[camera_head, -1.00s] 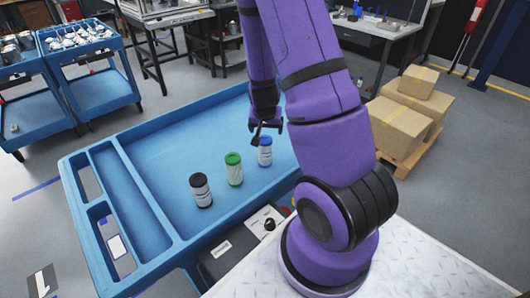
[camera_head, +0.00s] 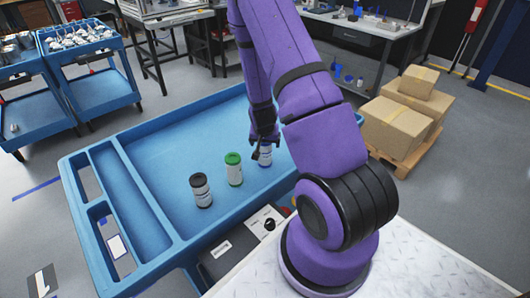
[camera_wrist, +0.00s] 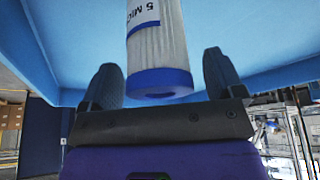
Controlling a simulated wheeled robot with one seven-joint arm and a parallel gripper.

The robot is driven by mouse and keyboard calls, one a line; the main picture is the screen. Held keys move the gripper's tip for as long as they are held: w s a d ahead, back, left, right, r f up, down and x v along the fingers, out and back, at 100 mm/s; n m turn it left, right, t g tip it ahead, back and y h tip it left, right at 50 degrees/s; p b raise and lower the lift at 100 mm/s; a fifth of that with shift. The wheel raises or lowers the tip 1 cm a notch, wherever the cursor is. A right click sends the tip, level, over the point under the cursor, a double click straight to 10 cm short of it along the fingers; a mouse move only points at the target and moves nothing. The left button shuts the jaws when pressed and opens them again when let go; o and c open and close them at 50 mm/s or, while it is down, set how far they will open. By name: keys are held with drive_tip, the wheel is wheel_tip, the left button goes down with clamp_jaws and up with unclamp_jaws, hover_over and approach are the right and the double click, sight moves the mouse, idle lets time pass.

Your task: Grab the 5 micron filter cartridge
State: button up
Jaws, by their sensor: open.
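The 5 micron filter cartridge (camera_wrist: 158,55) is white and pleated with a blue end cap. In the wrist view its label reads "5 MIC" and the cap sits between my two open fingers, with space on each side. In the head view the cartridge (camera_head: 265,157) stands upright on the blue cart, its top partly hidden by my gripper (camera_head: 265,148). In the wrist view my gripper (camera_wrist: 163,82) is open. A green-capped cartridge (camera_head: 234,170) and a black-capped cartridge (camera_head: 201,190) stand to its left.
The blue cart (camera_head: 150,165) has a raised rim and a divider on the left. Its tray is clear behind the cartridges. Cardboard boxes (camera_head: 395,128) sit on a pallet to the right. Another blue cart (camera_head: 90,70) stands at the back left.

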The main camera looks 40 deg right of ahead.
drive_tip(key=shift+w+d+f, duration=0.1)
drive_tip(key=shift+f, duration=0.2)
drive_tip(key=c, duration=1.1)
drive_tip(key=shift+r, duration=0.1)
